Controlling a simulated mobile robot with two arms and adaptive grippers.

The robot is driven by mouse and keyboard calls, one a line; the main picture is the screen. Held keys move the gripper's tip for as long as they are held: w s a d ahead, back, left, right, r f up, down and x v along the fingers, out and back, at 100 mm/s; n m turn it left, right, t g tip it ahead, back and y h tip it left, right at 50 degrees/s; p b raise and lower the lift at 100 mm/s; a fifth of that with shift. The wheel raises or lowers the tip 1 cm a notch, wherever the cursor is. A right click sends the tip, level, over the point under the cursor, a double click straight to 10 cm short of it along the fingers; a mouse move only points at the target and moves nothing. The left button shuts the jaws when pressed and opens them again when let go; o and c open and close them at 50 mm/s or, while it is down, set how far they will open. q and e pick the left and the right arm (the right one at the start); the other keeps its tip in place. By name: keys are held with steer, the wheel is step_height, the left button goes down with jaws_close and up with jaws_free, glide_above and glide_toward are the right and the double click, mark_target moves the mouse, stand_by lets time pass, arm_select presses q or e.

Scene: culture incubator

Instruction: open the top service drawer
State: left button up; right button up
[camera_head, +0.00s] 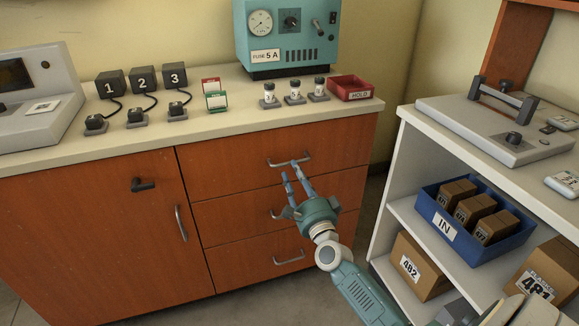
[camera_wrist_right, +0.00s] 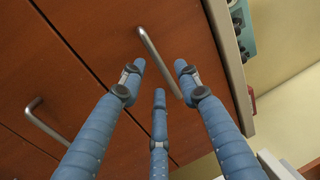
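The top service drawer (camera_head: 228,177) is the uppermost of three orange-brown wooden drawer fronts under the counter; its front looks flush and shut. Its metal bar handle (camera_head: 276,163) is partly overlapped by my right gripper (camera_head: 290,169) in the head view. In the right wrist view the handle (camera_wrist_right: 153,50) runs slantwise just ahead of the blue fingers. My right gripper (camera_wrist_right: 159,76) has its fingers spread and is open, with the fingertips close around the near end of the handle. Whether they touch it cannot be told. My left gripper is not in view.
Two lower drawers sit below, the middle handle partly hidden by my gripper. A cabinet door (camera_head: 95,235) is to the left. A white shelf unit (camera_head: 391,200) with a blue IN bin (camera_head: 472,247) and boxes stands close on the right. The counter (camera_head: 230,122) overhangs the drawers.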

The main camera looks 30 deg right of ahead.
steer(key=x, duration=0.5)
steer(key=shift+f+b, duration=0.1)
steer(key=shift+b, duration=0.2)
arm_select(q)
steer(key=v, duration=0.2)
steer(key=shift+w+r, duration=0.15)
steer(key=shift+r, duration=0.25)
arm_select(e)
jaws_close()
